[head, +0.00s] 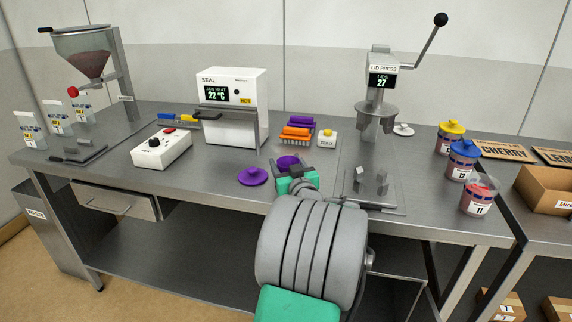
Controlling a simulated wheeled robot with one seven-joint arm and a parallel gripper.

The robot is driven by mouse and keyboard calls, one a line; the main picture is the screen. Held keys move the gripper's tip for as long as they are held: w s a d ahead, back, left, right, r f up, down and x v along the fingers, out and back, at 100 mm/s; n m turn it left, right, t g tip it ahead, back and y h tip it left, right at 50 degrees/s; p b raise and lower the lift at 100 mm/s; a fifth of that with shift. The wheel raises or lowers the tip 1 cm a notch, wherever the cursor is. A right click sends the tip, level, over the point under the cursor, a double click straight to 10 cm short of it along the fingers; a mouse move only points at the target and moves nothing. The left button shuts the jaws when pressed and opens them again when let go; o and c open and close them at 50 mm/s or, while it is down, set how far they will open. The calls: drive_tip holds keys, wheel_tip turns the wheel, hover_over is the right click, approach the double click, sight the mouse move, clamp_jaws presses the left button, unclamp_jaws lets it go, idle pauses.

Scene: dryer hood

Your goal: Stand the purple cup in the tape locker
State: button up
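A round purple object (288,162) stands on the steel bench just beyond my gripper (297,174). My gripper and wrist hide its lower part, so I cannot tell for sure that it is the purple cup. A purple disc-shaped lid with a knob (252,177) lies on the bench to its left, apart from it. My gripper is seen from behind, low over the bench, with green parts showing. Its fingertips are hidden, and whether it touches or holds the purple object cannot be told. I cannot make out a tape locker in this view.
Purple and orange brushes (297,132) lie behind my gripper. The sealer (232,105) and a white control box (161,148) stand left. The lid press (380,110) stands right, near several lidded tubs (479,195). A drawer (118,201) sits under the bench (210,178).

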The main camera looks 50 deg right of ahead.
drive_tip(key=o, duration=0.5)
drive_tip(key=shift+c, duration=0.2)
drive_tip(key=shift+r+p, duration=0.2)
drive_tip(key=shift+p, duration=0.35)
drive_tip(key=shift+s+a+f, duration=0.15)
drive_tip(key=shift+s+f, duration=0.05)
drive_tip(key=shift+s, duration=0.15)
drive_tip(key=shift+o, duration=0.2)
drive_tip(key=b+v, duration=0.1)
drive_tip(key=v, duration=0.5)
drive_tip(key=shift+s, duration=0.4)
drive_tip(key=s+a+m+p, duration=0.1)
drive_tip(key=a+p, duration=0.1)
drive_tip(key=shift+s+r+p, duration=0.1)
drive_tip(key=shift+s+p, duration=0.3)
drive_tip(key=shift+a+f, duration=0.1)
drive_tip(key=shift+f, duration=0.2)
drive_tip(key=x, duration=0.5)
drive_tip(key=p+x, duration=0.1)
drive_tip(key=x, duration=0.1)
drive_tip(key=shift+w+f, duration=0.25)
drive_tip(key=shift+f, duration=0.05)
